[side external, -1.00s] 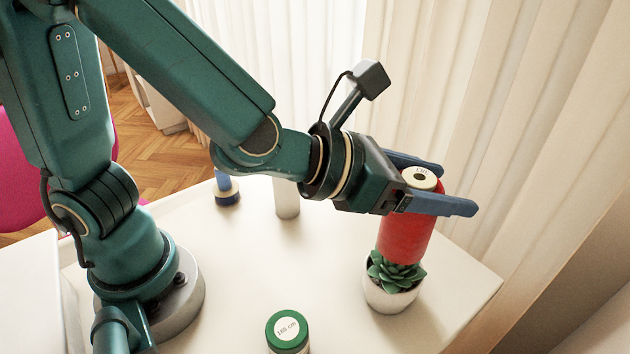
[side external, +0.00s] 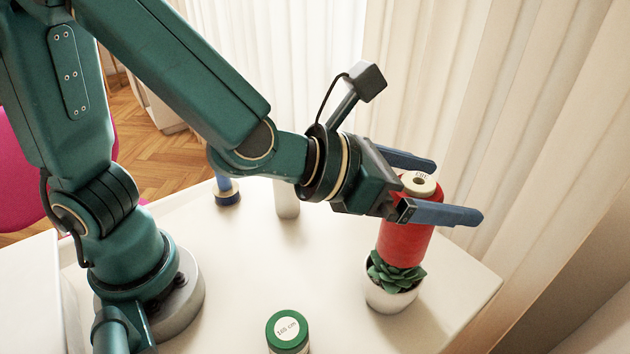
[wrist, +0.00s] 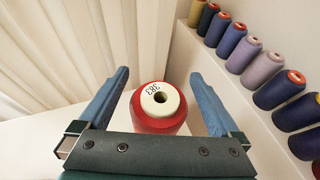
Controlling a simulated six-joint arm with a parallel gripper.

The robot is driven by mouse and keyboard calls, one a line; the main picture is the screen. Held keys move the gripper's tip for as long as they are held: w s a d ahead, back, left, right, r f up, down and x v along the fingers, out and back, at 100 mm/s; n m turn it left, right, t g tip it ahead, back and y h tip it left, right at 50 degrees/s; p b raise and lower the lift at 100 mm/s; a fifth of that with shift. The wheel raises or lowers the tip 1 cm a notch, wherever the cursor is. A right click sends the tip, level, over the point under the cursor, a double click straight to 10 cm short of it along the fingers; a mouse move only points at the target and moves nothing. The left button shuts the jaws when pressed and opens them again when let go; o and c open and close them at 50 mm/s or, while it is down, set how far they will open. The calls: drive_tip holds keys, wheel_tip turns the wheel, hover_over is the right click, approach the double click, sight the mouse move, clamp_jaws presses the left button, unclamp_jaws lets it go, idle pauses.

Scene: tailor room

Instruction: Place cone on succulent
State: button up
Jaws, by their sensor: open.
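The cone is a red thread cone (side external: 405,244) with a cream top, standing roughly upright on the succulent (side external: 396,273). The succulent is green and sits in a white pot on the table. The cone's top also shows in the wrist view (wrist: 159,112). My gripper (side external: 456,190) is open around the cone's upper part, with one finger on each side. In the wrist view (wrist: 164,92) gaps show between the cone and both fingers. The succulent is hidden below the cone in the wrist view.
A green-lidded container (side external: 288,331) stands at the front of the white table (side external: 335,265). A blue item (side external: 227,192) and a white cylinder (side external: 287,198) stand farther back. Several thread cones (wrist: 269,90) line a ledge at right in the wrist view. Curtains hang behind.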

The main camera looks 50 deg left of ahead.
sight(409, 183)
drive_tip(key=shift+v, duration=3.6)
drive_tip(key=shift+r, duration=0.15)
